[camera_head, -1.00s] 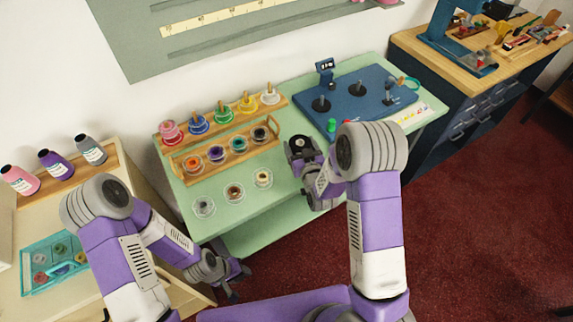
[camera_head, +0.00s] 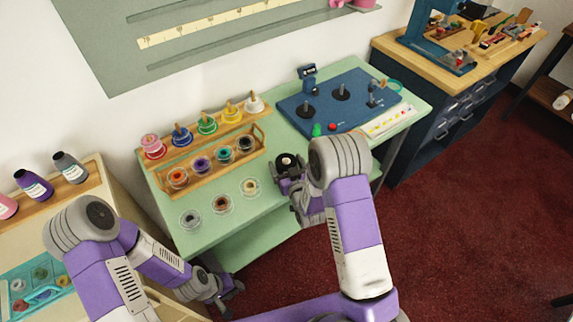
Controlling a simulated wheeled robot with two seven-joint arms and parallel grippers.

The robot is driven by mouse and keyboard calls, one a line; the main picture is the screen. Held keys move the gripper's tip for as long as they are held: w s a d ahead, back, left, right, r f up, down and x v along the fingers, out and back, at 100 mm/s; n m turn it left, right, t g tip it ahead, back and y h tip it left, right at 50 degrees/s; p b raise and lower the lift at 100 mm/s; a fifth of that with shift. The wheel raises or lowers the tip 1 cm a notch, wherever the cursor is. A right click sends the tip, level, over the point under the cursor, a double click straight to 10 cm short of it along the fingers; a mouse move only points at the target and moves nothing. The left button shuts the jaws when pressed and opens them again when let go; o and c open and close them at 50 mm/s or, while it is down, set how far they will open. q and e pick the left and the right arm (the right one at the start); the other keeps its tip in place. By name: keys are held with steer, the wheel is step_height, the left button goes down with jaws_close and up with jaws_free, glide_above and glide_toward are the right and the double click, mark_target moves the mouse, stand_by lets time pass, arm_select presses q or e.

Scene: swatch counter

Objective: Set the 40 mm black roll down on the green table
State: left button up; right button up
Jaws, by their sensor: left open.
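A black roll (camera_head: 286,160) with a pale centre is at the tip of my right gripper (camera_head: 289,170). The gripper appears shut on it, though its fingers are small and partly hidden. They are over the front middle of the green table (camera_head: 265,211), right of the wooden rack; I cannot tell the height. My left gripper (camera_head: 228,290) is open and empty, low in front of the table's left front edge.
A wooden rack (camera_head: 262,141) of coloured rolls stands on the table's left. Several clear discs with small cores (camera_head: 221,204) lie in front of it. A blue board (camera_head: 338,98) with black posts and a green piece (camera_head: 317,129) occupy the back right.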

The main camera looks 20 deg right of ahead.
steer(key=shift+o, duration=0.6)
steer(key=shift+r, duration=0.15)
steer(key=shift+r+p, duration=0.15)
steer(key=shift+p, duration=0.15)
steer(key=s, duration=0.5)
steer(key=s+r, duration=0.1)
steer(key=s, duration=0.2)
steer(key=shift+s+d, duration=0.25)
steer(key=shift+d, duration=0.05)
steer(key=s, duration=0.1)
steer(key=s+p, duration=0.2)
steer(key=shift+s+d+r, duration=0.1)
steer(key=shift+s+r, duration=0.1)
steer(key=shift+r, duration=0.1)
